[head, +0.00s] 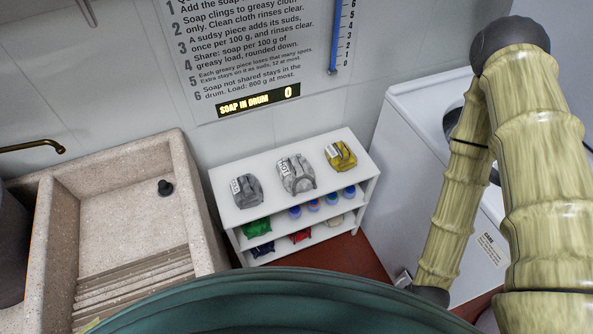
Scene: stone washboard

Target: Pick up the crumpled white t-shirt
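Two crumpled grey-white cloth bundles with printed tags lie on the top of a white shelf unit. The larger, paler one (297,178) is in the middle and looks most like the white t-shirt, though its shape is not clear. The smaller, greyer one (246,192) lies to its left. My arm comes up on the right and bends down to a dark joint low in the picture, right of the shelf. My gripper is not visible; the view of it is cut off behind the teal rounded body at the bottom.
A yellow bundle (341,156) lies right of the pale one. Blue-capped containers (313,206) and coloured bundles, such as a green one (257,228), fill the lower shelves of the white unit (270,208). A stone washboard sink (125,225) stands left, a white machine (410,110) right.

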